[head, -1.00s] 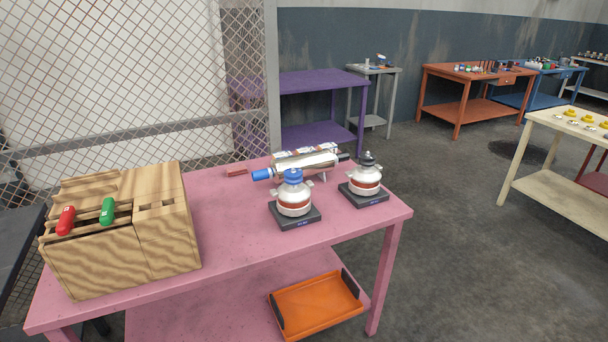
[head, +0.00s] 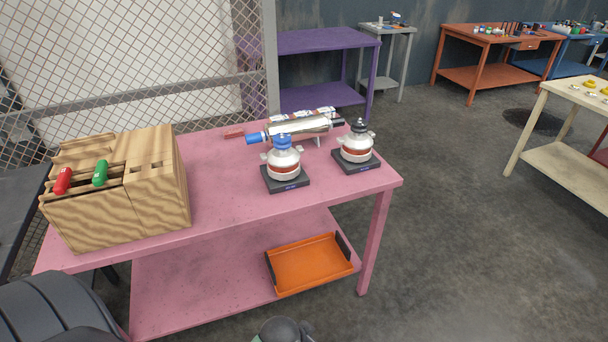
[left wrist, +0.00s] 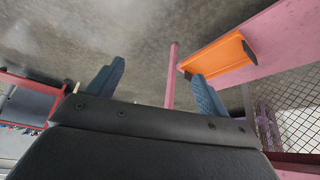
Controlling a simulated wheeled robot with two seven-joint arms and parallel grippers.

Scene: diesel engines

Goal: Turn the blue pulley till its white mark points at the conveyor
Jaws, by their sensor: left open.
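A blue pulley (head: 283,142) sits on top of a white-and-red turbocharger-like unit on a black base, on the pink table. A similar unit with a black top (head: 358,127) stands to its right. I cannot make out a white mark on the blue pulley. No conveyor can be told for certain; a silver cylinder with a blue end (head: 297,127) lies just behind the units. My left gripper (left wrist: 155,88) shows in the left wrist view with its two blue fingers apart and nothing between them. It is away from the pulley. My right gripper is not in view.
A wooden block (head: 155,185) with red and green handles stands at the left of the pink table (head: 225,205). An orange tray (head: 310,264) lies on its lower shelf. A wire mesh fence (head: 190,60) stands behind. The table's middle is clear.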

